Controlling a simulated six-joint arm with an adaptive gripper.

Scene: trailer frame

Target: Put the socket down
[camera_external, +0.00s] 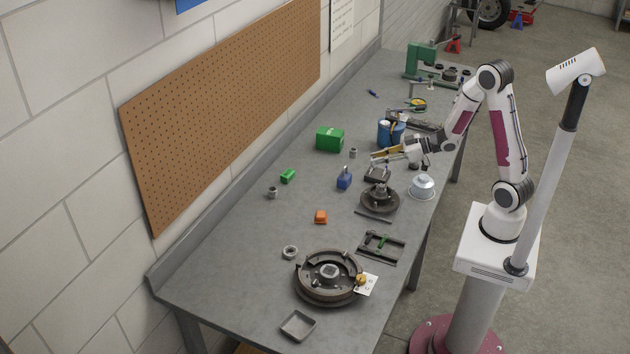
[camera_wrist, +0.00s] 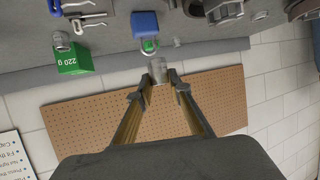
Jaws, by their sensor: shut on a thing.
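My gripper (camera_external: 376,157) is above the bench in the external view, with its fingers pointing left. In the wrist view (camera_wrist: 160,80) its two brass-coloured fingers are closed on a small grey metal socket (camera_wrist: 161,77). The socket sticks out past the fingertips and appears clear of the bench top. In the external view the held socket is too small to make out well.
The grey bench (camera_external: 232,235) has free room along its wall side. Near my gripper are a blue padlock (camera_external: 344,180), a green box (camera_external: 330,139), a blue can (camera_external: 388,134) and a dark hub (camera_external: 379,199). A brake drum assembly (camera_external: 312,290) lies in front.

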